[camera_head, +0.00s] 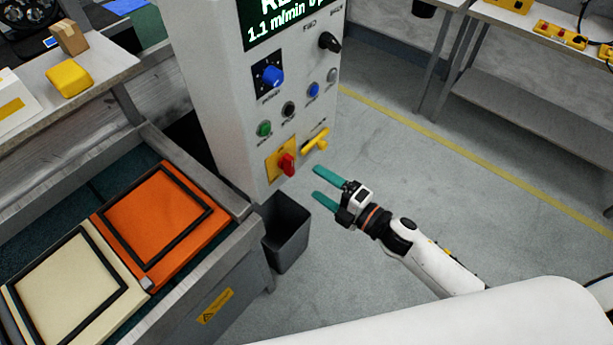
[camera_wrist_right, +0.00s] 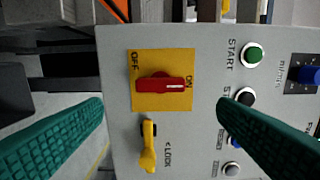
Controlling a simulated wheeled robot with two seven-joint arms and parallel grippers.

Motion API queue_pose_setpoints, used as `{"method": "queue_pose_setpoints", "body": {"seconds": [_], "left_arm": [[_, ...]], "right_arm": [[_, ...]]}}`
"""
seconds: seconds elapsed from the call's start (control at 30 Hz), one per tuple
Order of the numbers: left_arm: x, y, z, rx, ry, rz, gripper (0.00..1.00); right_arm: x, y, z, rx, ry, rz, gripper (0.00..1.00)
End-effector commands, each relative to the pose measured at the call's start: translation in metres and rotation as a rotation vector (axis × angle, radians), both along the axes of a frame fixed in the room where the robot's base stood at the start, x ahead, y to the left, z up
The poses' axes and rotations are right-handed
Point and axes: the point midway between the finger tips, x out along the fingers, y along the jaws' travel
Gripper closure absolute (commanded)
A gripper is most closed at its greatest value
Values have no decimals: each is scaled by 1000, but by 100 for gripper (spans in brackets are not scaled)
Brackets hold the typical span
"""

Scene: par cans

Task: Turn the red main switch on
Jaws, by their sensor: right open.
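The red main switch (camera_head: 287,165) sits on a yellow plate (camera_head: 273,162) low on the front of the grey control cabinet (camera_head: 215,90). In the right wrist view the red switch (camera_wrist_right: 163,84) lies lengthwise across the picture. The white mark on its handle is at the end beside the ON label, and OFF is at the plate's upper left. My right gripper (camera_head: 317,184) is open and empty, in front of the cabinet and apart from the switch. Its two green fingers frame the switch from below in the wrist view. My left gripper is not in view.
A yellow lock lever (camera_head: 316,140) juts out beside the switch. Green, black and blue buttons and a blue knob (camera_head: 272,76) are above. A dark bin (camera_head: 286,235) stands below the cabinet. A conveyor with an orange panel (camera_head: 160,215) is at left. The floor at right is clear.

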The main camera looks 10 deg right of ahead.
Motion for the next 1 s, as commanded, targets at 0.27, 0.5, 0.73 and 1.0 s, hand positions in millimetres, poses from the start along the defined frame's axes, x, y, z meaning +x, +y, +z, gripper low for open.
{"method": "queue_pose_setpoints", "body": {"seconds": [0.27,0.5,0.73,1.0], "left_arm": [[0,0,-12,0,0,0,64],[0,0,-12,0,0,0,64],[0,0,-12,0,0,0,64],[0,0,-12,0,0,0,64]], "right_arm": [[-32,-25,-1,1,1,-1,18],[-36,-29,0,1,-1,-1,18],[-36,-29,0,1,-1,-1,18],[-33,-33,-11,15,35,-26,18]]}}
